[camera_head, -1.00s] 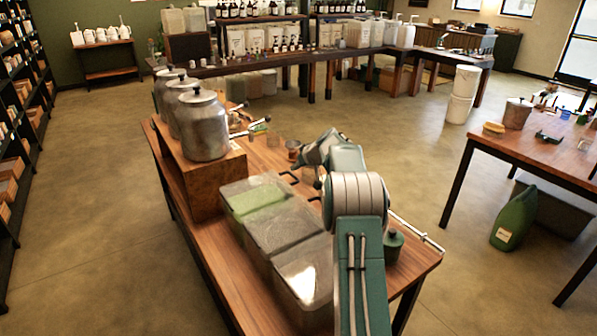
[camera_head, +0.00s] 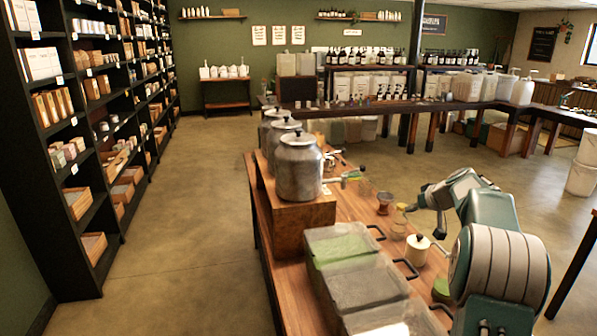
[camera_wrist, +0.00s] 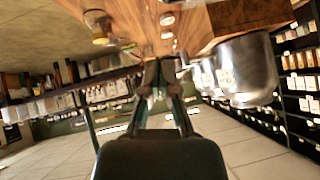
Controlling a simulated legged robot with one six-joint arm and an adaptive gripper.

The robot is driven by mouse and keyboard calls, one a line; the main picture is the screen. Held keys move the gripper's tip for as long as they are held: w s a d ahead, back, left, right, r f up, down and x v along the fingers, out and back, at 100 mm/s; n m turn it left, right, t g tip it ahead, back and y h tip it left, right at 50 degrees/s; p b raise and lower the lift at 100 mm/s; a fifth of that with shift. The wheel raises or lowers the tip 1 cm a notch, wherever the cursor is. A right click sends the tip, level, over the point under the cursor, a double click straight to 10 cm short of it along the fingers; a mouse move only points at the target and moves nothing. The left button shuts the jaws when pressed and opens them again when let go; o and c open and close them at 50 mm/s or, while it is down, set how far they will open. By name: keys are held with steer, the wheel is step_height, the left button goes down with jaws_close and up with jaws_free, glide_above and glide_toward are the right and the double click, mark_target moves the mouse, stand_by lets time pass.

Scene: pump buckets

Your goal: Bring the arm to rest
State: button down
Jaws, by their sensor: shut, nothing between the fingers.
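My teal and grey arm reaches up from the lower right of the head view, bent at the elbow over the right side of the wooden table (camera_head: 352,207). My gripper (camera_head: 409,207) points left and down from the wrist, above the table's right part and apart from the things there. In the wrist view, which is upside down, my gripper (camera_wrist: 163,72) is shut with nothing between the fingers.
Metal canisters (camera_head: 300,170) stand on a wooden block (camera_head: 300,222) at the table's left. Clear bins (camera_head: 362,285) with green and grey contents sit in front. A tall black shelf (camera_head: 66,120) lines the left wall. The floor (camera_head: 190,240) between shelf and table is clear.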

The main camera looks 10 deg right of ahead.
steer(key=s+a+r+g, duration=0.1)
steer(key=s+a+r, duration=0.25)
steer(key=a, duration=0.45)
steer(key=s+a+r+g, duration=0.1)
steer(key=s+a+r, duration=0.1)
steer(key=s+a, duration=0.45)
steer(key=s+a+r, duration=0.3)
steer(key=a, duration=0.6)
steer(key=s+a+f, duration=0.2)
steer(key=s+a, duration=0.2)
steer(key=s, duration=0.4)
steer(key=s+a+f+g+h, duration=0.1)
steer(key=s+a, duration=0.3)
steer(key=s, duration=0.4)
steer(key=s+a+f+n+h, duration=0.1)
steer(key=s+a+f, duration=0.2)
steer(key=s, duration=0.6)
steer(key=shift+a+f, duration=0.3)
steer(key=shift+a, duration=0.35)
